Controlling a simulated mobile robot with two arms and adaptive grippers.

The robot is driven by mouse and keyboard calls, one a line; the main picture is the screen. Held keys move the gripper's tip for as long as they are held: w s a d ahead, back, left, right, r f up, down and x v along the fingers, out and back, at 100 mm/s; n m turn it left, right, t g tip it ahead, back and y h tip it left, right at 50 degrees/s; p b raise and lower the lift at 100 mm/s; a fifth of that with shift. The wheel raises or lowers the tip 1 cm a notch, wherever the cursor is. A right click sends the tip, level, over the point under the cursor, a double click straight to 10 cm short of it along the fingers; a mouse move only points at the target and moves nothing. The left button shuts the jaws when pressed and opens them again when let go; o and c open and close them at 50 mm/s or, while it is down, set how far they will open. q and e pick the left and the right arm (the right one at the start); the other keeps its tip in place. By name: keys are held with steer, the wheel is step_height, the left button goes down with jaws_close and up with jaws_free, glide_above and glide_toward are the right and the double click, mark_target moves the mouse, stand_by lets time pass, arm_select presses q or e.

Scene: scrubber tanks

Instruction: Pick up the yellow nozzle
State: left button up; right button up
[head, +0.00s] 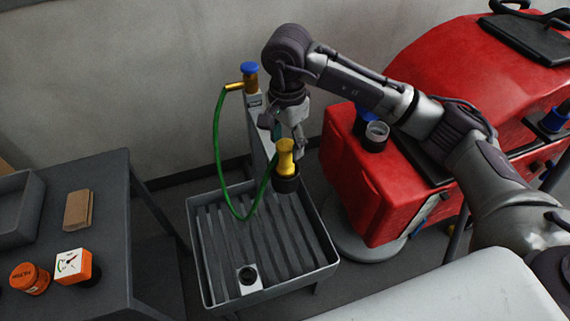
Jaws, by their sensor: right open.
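The yellow nozzle (286,158) stands upright above the back right part of the slatted grey tray (328,270). Its lower end meets a black round piece (286,184); I cannot tell whether that is part of it or a holder. My right gripper (285,132) points down just above and behind the nozzle's top, with its fingers open. They overlap the nozzle's top in the picture, and I cannot tell if they touch it. A green hose (218,150) loops from a brass tap with a blue knob (249,75) down toward the nozzle. My left gripper is out of view.
A red machine (370,195) with dark caps stands close on the right, under my right arm. A dark table (105,190) at left bears a brown block (78,209), an orange gauge (75,266) and an orange cap (30,278). A pale surface (440,295) lies in front.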

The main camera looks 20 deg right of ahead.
mark_target(285, 156)
steer(key=shift+s+a+f+p, duration=0.1)
steer(key=shift+f+p, duration=0.75)
steer(key=shift+p, duration=0.05)
step_height(285, 156, down, 3)
steer(key=shift+r+p, duration=0.2)
steer(key=shift+p, duration=0.2)
steer(key=shift+f, duration=0.35)
steer(key=c, duration=0.6)
jaws_close()
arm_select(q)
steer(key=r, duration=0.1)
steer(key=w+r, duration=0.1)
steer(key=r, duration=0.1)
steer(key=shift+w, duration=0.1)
